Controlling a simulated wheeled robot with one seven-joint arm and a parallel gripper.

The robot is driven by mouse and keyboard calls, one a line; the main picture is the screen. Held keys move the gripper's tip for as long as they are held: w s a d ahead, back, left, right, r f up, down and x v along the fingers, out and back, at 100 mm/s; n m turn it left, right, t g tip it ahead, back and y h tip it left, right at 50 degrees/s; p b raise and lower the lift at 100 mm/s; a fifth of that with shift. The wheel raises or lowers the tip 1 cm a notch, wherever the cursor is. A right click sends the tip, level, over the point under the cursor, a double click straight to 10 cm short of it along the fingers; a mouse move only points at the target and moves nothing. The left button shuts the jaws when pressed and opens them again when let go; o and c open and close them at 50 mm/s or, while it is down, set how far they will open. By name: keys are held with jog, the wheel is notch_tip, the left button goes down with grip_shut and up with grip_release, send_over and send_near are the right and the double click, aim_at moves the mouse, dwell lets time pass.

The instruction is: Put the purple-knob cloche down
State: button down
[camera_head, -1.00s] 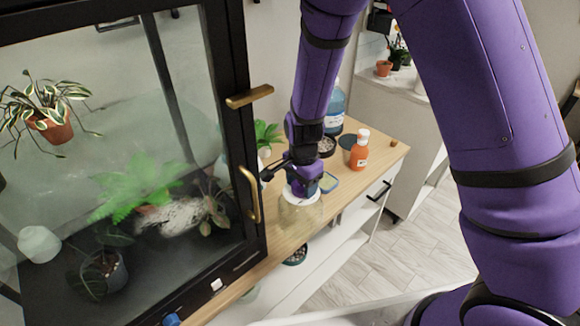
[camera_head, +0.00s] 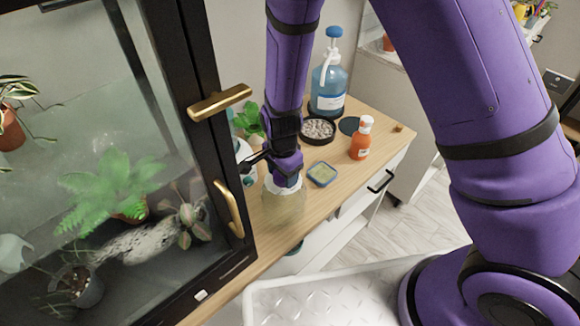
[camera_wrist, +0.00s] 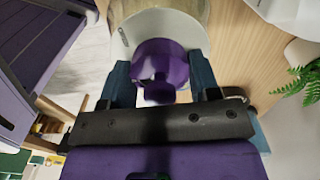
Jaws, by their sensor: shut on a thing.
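The purple-knob cloche (camera_head: 284,207) is a clear, yellowish glass dome with a pale top, under my gripper in the head view. My gripper (camera_head: 286,180) points down and is shut on its knob. In the wrist view the purple knob (camera_wrist: 160,64) sits between the two dark blue fingers of my gripper (camera_wrist: 162,82), above the round pale top (camera_wrist: 190,30). The cloche looks upright over the wooden counter (camera_head: 322,205), near its front edge. I cannot tell whether its rim touches the wood. The knob is mostly hidden in the head view.
A glass cabinet with a black frame (camera_head: 200,100) and brass handles stands close on the left. Behind and right are a small blue-rimmed dish (camera_head: 322,174), an orange bottle (camera_head: 361,140), a pebble tray (camera_head: 318,130) and a blue pump bottle (camera_head: 329,80). Bare wood lies right of the cloche.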

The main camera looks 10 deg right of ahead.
jog(key=shift+f, duration=0.2)
jog(key=shift+c, duration=1.7)
grip_release()
jog(key=shift+s, duration=0.1)
notch_tip(320, 180, up, 11)
jog(key=shift+a+r, duration=0.1)
jog(key=shift+r, duration=0.7)
jog(key=s+d+r+n+t+y, duration=0.1)
jog(key=s+d+r+n, duration=0.15)
jog(key=d+r, duration=0.55)
jog(key=s+d+r+n+t+y, duration=0.1)
jog(key=d+r+n, duration=0.3)
jog(key=r, duration=0.6)
jog(key=s+d+r+n+t+h, duration=0.1)
jog(key=s+d+r+n, duration=0.1)
jog(key=s+d+r, duration=0.2)
jog(key=s+d+r+n+t+h, duration=0.1)
jog(key=s+d+r+n+t, duration=0.1)
jog(key=s+d+r, duration=0.3)
jog(key=s+d, duration=0.3)
jog(key=s, duration=0.3)
jog(key=shift+d+r+n, duration=0.15)
jog(key=shift+d+n, duration=0.2)
